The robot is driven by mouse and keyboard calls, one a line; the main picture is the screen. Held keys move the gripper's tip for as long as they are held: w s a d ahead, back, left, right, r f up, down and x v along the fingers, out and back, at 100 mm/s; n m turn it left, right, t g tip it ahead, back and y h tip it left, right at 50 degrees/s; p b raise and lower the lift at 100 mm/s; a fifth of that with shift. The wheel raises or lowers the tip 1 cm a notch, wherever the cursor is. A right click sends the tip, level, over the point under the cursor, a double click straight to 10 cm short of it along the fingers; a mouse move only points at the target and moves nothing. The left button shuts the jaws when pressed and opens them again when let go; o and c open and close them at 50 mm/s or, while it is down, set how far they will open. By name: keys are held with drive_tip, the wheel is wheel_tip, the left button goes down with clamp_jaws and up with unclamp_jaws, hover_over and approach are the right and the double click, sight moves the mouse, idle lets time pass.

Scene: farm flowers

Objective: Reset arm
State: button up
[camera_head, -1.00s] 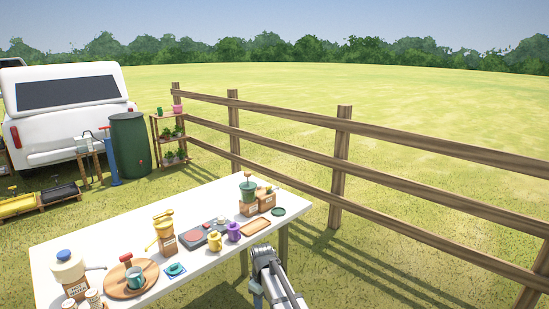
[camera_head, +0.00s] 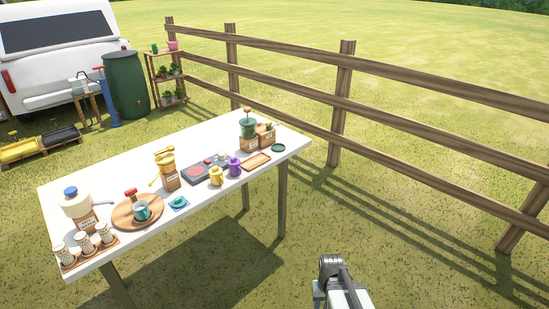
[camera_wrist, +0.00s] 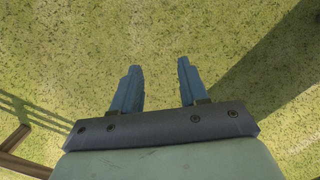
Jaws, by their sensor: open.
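My gripper (camera_wrist: 160,80) shows in the wrist view with its two blue fingers apart and nothing between them. Only grass lies beyond the fingers. In the head view my arm shows at the bottom, right of the table and apart from it; the fingers cannot be made out there.
A white table (camera_head: 215,205) stands on the left. On it are a round wooden board (camera_head: 124,216), a yellow mug (camera_head: 216,176), a purple mug (camera_head: 234,167) and a green pot (camera_head: 248,128). A wooden fence (camera_head: 341,110) runs behind. The grass around my arm is clear.

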drive_tip(key=s+f+g, duration=0.3)
drive_tip(key=s+f, duration=0.5)
drive_tip(key=s, duration=0.5)
drive_tip(key=s+f+g, duration=0.2)
drive_tip(key=s+f, duration=0.6)
drive_tip(key=s, duration=0.5)
drive_tip(key=shift+g, duration=0.4)
